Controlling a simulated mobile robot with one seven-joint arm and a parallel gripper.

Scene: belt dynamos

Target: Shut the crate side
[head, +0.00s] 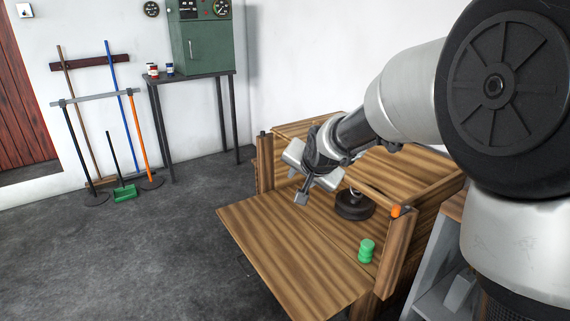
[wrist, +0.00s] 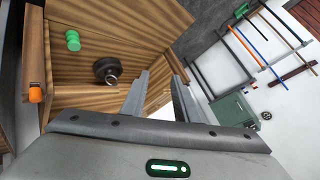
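The wooden crate (head: 428,192) stands on the right in the head view. Its side panel (head: 285,250) is folded down and sticks out flat toward the front left. A black round object (head: 354,206) sits inside the crate, and a green ribbed piece (head: 366,251) stands near the panel's inner edge. My gripper (head: 305,195) hangs over the opening, above the crate's left part, touching nothing that I can see. In the wrist view its two fingers (wrist: 157,92) are apart with nothing between them. The black object (wrist: 107,69) and green piece (wrist: 72,40) show there too.
An orange knob (head: 395,211) sits on the crate's right front post. A dark side table (head: 190,77) with a green cabinet (head: 202,45) and small cans stands against the wall. A tool rack (head: 95,97) with brooms is at left. The floor left of the panel is clear.

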